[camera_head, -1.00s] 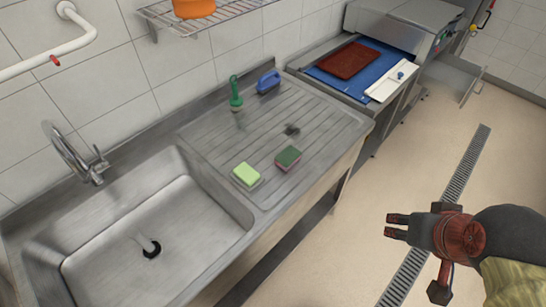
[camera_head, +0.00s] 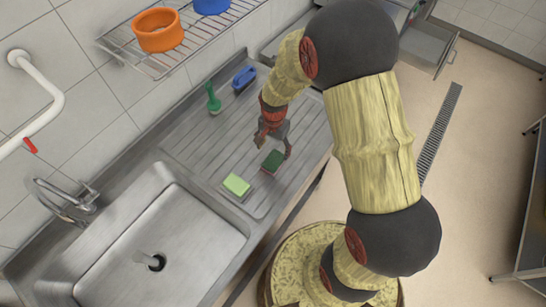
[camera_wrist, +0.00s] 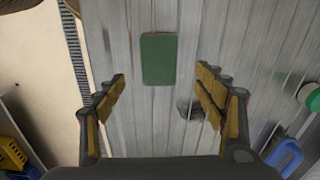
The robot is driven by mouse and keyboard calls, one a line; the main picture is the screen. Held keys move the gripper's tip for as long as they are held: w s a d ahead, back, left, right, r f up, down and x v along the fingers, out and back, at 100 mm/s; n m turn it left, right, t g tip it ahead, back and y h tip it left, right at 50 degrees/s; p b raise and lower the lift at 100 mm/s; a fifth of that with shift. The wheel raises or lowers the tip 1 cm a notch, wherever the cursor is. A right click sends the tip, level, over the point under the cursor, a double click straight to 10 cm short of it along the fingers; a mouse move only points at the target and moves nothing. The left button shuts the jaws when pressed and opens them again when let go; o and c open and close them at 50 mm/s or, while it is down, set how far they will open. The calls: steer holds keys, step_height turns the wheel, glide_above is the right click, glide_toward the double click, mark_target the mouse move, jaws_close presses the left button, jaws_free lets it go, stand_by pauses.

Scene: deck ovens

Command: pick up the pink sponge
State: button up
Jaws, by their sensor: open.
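The pink sponge (camera_head: 273,161) lies flat on the ribbed drainboard, its dark green scouring side up and its pink body mostly hidden beneath. In the wrist view the same sponge (camera_wrist: 158,58) shows as a green rectangle, a little beyond the fingertips and roughly centred between them. My gripper (camera_head: 272,149) is open and empty, pointing down just above the drainboard close to the sponge. Its spread fingers (camera_wrist: 160,80) also show in the wrist view, with none touching the sponge as far as I can see.
A light green sponge (camera_head: 236,185) lies left of the pink one, near the sink basin (camera_head: 165,245). A green brush (camera_head: 213,98) and a blue brush (camera_head: 243,77) stand toward the wall. A wire shelf (camera_head: 185,45) with orange and blue containers hangs above.

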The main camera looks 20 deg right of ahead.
mark_target(274, 161)
steer(key=shift+s+f, duration=0.3)
steer(key=shift+f, duration=0.55)
steer(key=f, duration=0.7)
steer(key=shift+w+f, duration=0.1)
steer(key=shift+w, duration=0.15)
steer(key=shift+c, duration=0.8)
steer(key=c, duration=0.6)
